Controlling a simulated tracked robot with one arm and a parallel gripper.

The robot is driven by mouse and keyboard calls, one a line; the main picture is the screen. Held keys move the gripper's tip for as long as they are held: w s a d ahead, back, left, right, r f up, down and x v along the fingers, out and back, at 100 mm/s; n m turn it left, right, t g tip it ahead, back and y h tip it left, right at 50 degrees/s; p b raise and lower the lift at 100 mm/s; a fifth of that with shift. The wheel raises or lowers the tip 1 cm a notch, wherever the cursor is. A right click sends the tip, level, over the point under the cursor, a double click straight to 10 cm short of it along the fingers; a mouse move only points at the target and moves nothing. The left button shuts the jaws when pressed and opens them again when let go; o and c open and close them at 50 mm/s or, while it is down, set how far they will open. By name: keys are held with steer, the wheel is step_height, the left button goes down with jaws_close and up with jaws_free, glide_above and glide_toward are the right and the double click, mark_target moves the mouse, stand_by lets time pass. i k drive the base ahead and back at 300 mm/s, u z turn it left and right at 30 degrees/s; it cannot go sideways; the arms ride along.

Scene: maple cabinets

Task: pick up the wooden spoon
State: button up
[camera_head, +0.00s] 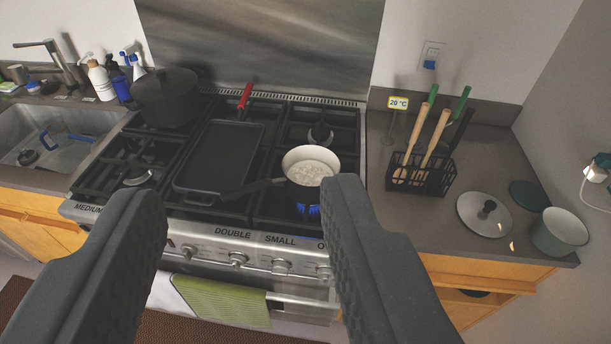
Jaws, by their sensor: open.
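The left one (414,132) has a rounded pale lower end, like a spoon bowl, partly seen through the wires. I cannot tell for sure which is the wooden spoon. A dark utensil leans beside them at the right. My gripper (245,192) is open and empty, its two dark fingers in the foreground before the stove. The basket is beyond and to the right of the right finger, apart from it.
A lid (484,214) and a green-grey pot (559,232) are on the right counter. A wall closes off the right.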

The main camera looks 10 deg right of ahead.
mark_target(423, 113)
steer(key=z, duration=0.55)
steer(key=i, duration=1.6)
steer(key=u, duration=0.55)
